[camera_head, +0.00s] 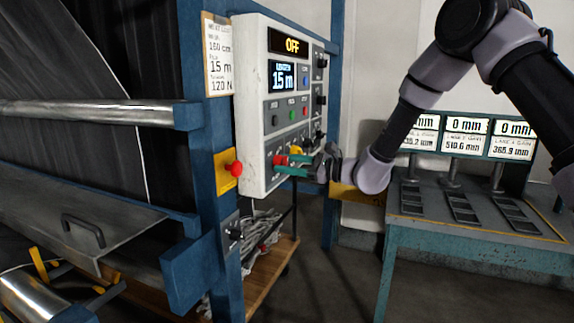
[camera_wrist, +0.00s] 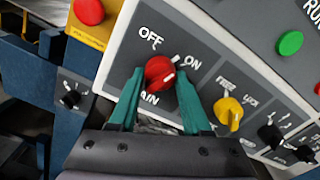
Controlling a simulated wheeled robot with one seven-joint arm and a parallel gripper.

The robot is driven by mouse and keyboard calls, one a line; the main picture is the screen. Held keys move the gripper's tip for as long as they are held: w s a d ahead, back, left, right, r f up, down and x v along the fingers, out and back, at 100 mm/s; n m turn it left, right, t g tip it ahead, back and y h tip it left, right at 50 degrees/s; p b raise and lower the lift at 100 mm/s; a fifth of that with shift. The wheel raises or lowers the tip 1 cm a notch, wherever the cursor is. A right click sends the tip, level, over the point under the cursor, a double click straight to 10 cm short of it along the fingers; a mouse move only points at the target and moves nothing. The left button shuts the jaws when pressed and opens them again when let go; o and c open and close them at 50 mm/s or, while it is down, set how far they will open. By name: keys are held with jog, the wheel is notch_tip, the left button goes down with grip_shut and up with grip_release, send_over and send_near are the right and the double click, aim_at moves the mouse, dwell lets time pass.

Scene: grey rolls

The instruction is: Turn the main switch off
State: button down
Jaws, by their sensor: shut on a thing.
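The main switch is a red round knob (camera_wrist: 160,72) on the grey panel, with OFF printed at its upper left and ON at its upper right. A small white mark shows on its right part; I cannot tell surely which label it points to. My gripper (camera_wrist: 155,92) has its teal fingers on either side of the knob and is shut on it. In the head view the red knob (camera_head: 280,160) sits low on the white control box (camera_head: 252,120), with my gripper (camera_head: 288,166) against it.
A yellow knob (camera_wrist: 229,112) and black knobs (camera_wrist: 271,137) sit right of the switch. A red stop button (camera_head: 237,168) on a yellow plate is at the box's lower left. A bench (camera_head: 480,225) with gauges stands at the right.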

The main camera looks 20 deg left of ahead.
jog(key=n, duration=0.6)
jog(key=shift+n, duration=0.3)
jog(key=n, duration=0.6)
jog(key=shift+n, duration=0.3)
jog(key=shift+c, duration=1.8)
grip_release()
jog(key=shift+d+r, duration=0.1)
jog(key=d, duration=1)
jog(key=shift+s+d, duration=0.3)
jog(key=shift+s, duration=0.1)
